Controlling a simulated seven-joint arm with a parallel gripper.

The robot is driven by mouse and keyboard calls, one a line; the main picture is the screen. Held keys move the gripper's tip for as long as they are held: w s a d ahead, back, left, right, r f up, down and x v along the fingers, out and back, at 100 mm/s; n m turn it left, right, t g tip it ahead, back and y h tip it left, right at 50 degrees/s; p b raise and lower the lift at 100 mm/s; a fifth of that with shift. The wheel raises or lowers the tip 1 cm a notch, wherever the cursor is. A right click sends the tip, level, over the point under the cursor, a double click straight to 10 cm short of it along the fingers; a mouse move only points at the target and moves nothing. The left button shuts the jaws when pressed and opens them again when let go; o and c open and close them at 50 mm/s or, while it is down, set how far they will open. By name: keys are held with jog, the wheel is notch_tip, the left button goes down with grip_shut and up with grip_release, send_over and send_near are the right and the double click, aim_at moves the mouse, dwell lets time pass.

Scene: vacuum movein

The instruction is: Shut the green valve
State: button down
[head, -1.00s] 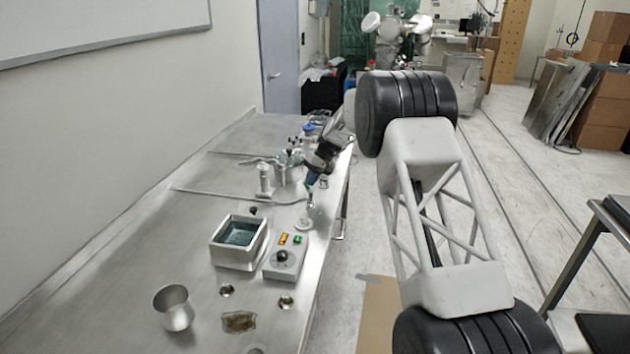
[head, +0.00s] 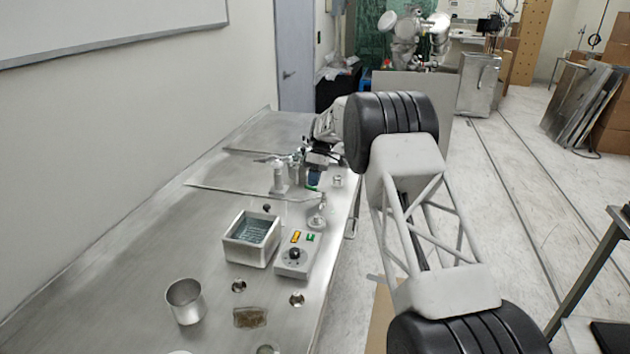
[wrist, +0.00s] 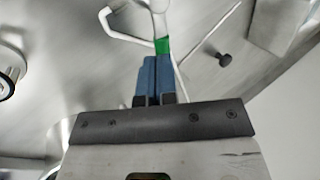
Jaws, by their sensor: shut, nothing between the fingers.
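The green valve part (wrist: 162,45) shows in the wrist view as a green band on a pale upright stem, directly beyond my fingertips. In the head view a small green bit (head: 312,188) shows just below my gripper (head: 314,178), above a metal fitting (head: 317,218) on the bench. My gripper (wrist: 157,62) has its two blue fingers together with nothing between them. The tips are at or very near the green band; I cannot tell whether they touch. A bent white rod (wrist: 122,38) lies to the left of the stem.
The steel bench (head: 130,255) also holds an open square box (head: 251,240), a control box (head: 294,258) with a black knob, a metal cup (head: 185,301) and a white-grey post (head: 279,178). A small black knob (wrist: 225,60) stands right of my fingers. The near-left bench is clear.

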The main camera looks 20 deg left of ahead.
jog(key=shift+s+d, duration=0.1)
jog(key=shift+d, duration=0.15)
jog(key=shift+s+d, duration=0.2)
jog(key=shift+d, duration=0.2)
jog(key=shift+w+d+r, duration=0.1)
dwell(0.4)
jog(key=shift+w+d+r, duration=0.1)
jog(key=shift+w+r, duration=0.1)
jog(key=shift+w, duration=0.15)
jog(key=shift+w+d+r, duration=0.15)
jog(key=shift+w+r, duration=0.25)
jog(key=shift+w, duration=0.25)
jog(key=shift+w+d+r, duration=0.15)
jog(key=shift+w+r, duration=0.25)
jog(key=shift+w, duration=0.2)
jog(key=v, duration=1)
jog(key=shift+s+d+r, duration=0.1)
